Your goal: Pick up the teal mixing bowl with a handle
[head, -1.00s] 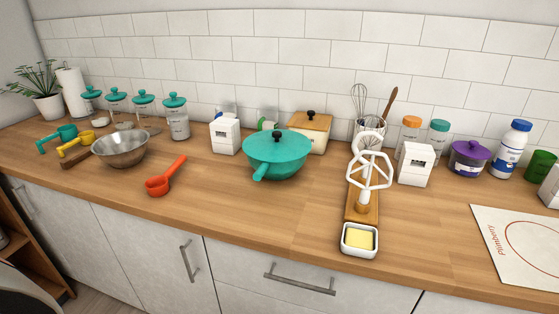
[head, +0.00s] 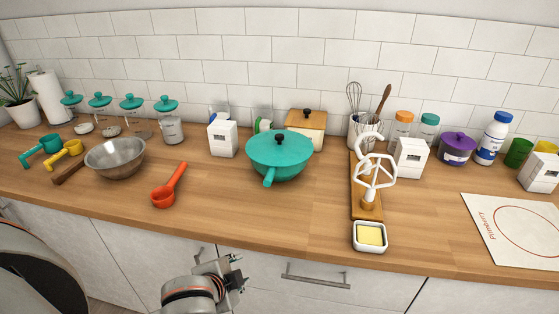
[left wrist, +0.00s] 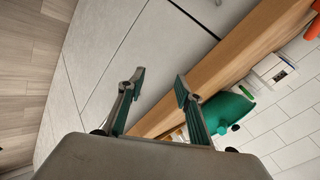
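The teal mixing bowl with a handle (head: 275,160) sits on the wooden counter, left of the butter dish. Its short handle points toward the front edge, and a dark knob shows on top. It also shows in the left wrist view (left wrist: 232,108), to the right of my fingers and partly hidden by one. My left gripper (head: 236,276) is low in front of the cabinet drawers, below the counter edge and apart from the bowl. In the left wrist view its fingers (left wrist: 160,82) are spread with nothing between them. My right gripper is not in view.
An orange-red measuring cup (head: 165,195) and a metal bowl (head: 115,158) lie to the left. A white box (head: 222,139) stands behind. The white butter dish (head: 370,238) and a white whisk-like tool (head: 372,175) are to the right. The counter in front of the teal bowl is clear.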

